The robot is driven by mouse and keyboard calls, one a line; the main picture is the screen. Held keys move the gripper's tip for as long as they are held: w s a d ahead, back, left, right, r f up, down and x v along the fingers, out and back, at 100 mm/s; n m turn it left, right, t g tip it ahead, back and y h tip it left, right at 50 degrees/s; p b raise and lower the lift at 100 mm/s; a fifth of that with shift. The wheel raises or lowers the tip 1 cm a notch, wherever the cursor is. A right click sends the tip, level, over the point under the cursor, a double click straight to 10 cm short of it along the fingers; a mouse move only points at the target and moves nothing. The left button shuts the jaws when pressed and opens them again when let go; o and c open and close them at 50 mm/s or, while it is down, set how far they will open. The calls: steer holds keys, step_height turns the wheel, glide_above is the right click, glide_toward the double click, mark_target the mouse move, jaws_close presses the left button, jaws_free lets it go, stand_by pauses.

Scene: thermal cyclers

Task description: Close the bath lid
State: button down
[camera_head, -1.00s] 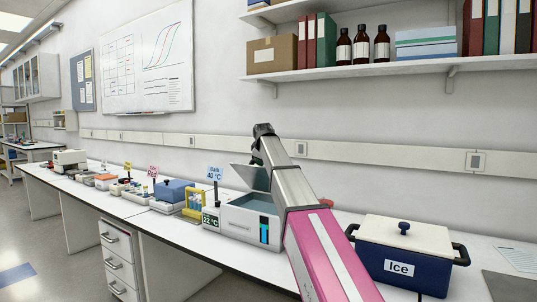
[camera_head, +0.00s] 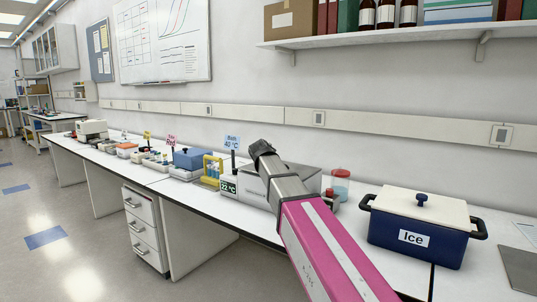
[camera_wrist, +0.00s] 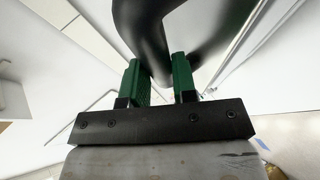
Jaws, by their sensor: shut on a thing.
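The bath (camera_head: 250,183) is a grey box on the bench, with a display reading 22 °C at its front left. My arm covers much of its front. Its grey lid (camera_head: 300,176) looks down, or nearly down, over the top; I cannot tell whether it is fully seated. In the wrist view, my gripper (camera_wrist: 160,78) has its green fingers on either side of a thick, curved black handle (camera_wrist: 148,35) and is shut on it. In the head view, the fingertips are hidden behind my wrist.
A blue ice box (camera_head: 420,225) with a white lid stands to the right of the bath. A red-capped container (camera_head: 341,184) stands just behind my arm. A yellow rack (camera_head: 212,168) and a blue-lidded box (camera_head: 190,158) stand to the left. A shelf (camera_head: 400,36) hangs above.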

steer(key=shift+s+a+f, duration=0.1)
steer(key=shift+s+f, duration=0.1)
steer(key=shift+f, duration=0.4)
steer(key=shift+s+f, duration=0.15)
steer(key=shift+f, duration=0.4)
steer(key=c, duration=0.9)
jaws_free()
steer(key=shift+f, duration=0.1)
steer(key=v, duration=1.1)
steer(key=shift+w, duration=0.2)
steer(key=shift+s+a, duration=0.1)
